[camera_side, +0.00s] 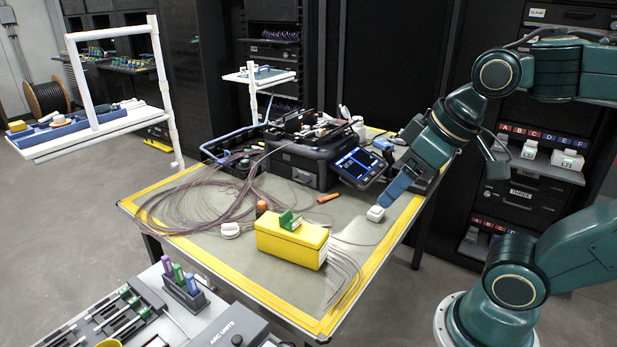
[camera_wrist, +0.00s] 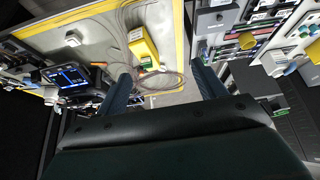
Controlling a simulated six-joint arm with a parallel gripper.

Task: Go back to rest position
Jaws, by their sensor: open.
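My gripper (camera_side: 392,192) is above the right side of the work table in the side view, with its blue fingers pointing down and to the left. In the wrist view my gripper (camera_wrist: 165,88) shows two blue fingers spread wide apart, with nothing between them. A small white block (camera_side: 375,213) lies on the table just below and left of the fingertips in the side view. It cannot be told exactly how high the fingers are above the table.
A black splicer (camera_side: 300,165) with a lit screen (camera_side: 360,164) stands at the table's back. A yellow box (camera_side: 290,240) with a green clip (camera_side: 290,220) sits near the front. Loose fibre loops (camera_side: 190,205) cover the left side. Black racks (camera_side: 400,60) stand behind.

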